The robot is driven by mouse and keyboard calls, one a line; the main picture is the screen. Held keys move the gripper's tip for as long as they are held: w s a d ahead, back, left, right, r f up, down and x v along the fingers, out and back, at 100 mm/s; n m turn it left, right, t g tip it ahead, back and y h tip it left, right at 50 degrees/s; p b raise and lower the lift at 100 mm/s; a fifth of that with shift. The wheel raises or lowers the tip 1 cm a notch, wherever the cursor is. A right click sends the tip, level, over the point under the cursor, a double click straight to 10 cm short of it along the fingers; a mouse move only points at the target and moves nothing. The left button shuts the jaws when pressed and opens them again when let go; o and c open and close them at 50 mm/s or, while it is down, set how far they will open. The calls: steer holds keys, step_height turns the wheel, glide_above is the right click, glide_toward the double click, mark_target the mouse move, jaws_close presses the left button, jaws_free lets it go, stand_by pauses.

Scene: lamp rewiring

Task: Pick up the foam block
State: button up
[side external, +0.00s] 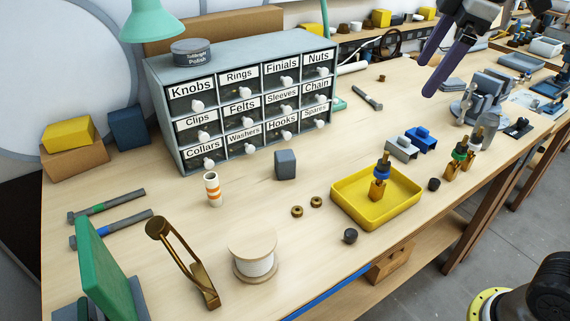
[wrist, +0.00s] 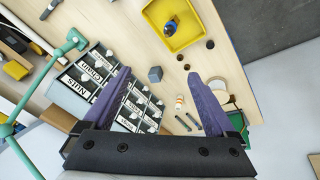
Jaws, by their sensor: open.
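A small grey block (side external: 286,164), which looks like the foam block, stands on the wooden bench in front of the labelled drawer cabinet. It also shows in the wrist view (wrist: 155,74), in the gap between the fingertips but farther off. My gripper (side external: 426,79) is open and empty, with purple fingers. It is in the air at the upper right of the side view, well apart from the block. In the wrist view, both fingers (wrist: 158,76) reach up from the bottom.
The drawer cabinet (side external: 240,110) stands close behind the block. A yellow tray (side external: 345,212) with a lamp socket in it lies to the right. Two brass rings (side external: 297,211), a striped cylinder (side external: 212,189) and a spool (side external: 254,256) are nearby. Bench immediately around the block is clear.

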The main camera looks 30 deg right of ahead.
steer(key=w+a+n+g, duration=0.15)
steer(key=w+a, duration=0.25)
steer(key=w, duration=0.6)
steer(key=n+g, duration=0.2)
steer(key=n, duration=0.1)
glide_above(285, 154)
steer(key=s, duration=0.1)
step_height(285, 154, down, 13)
step_height(285, 154, down, 10)
steer(key=shift+f, duration=0.15)
steer(key=shift+w+f, duration=0.25)
steer(key=shift+f, duration=1.2)
steer(key=shift+w+f, duration=0.2)
steer(key=shift+f, duration=1.25)
steer(key=c, duration=1.4)
steer(key=shift+r, duration=0.1)
